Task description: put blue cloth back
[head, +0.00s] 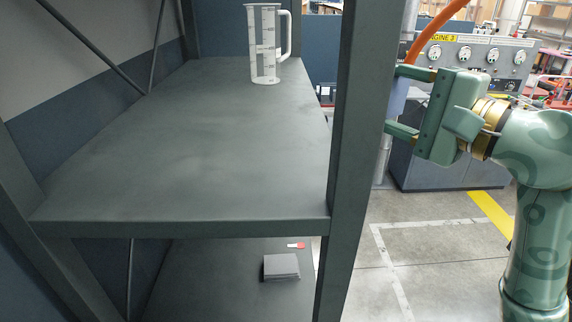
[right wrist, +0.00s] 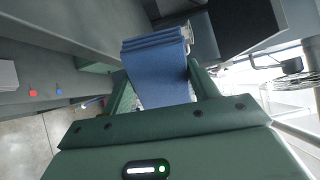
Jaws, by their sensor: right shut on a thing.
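The blue cloth (right wrist: 157,62) is a folded stack held between the two fingers of my right gripper (right wrist: 162,84) in the right wrist view. In the head view, my right gripper (head: 402,101) comes in from the right, just right of the shelf's front post. It is shut on the cloth, and only a bluish strip of the cloth (head: 398,98) shows beside the post. My left gripper is not in view. The dark grey shelf unit (head: 180,150) fills the left of the head view, with its upper board mostly bare.
A clear measuring jug (head: 264,50) stands at the back of the upper board. A grey box (head: 281,267) and a small red item (head: 296,245) lie on the lower board. The vertical post (head: 345,150) stands between my right gripper and the board. An engine control panel (head: 470,60) is behind.

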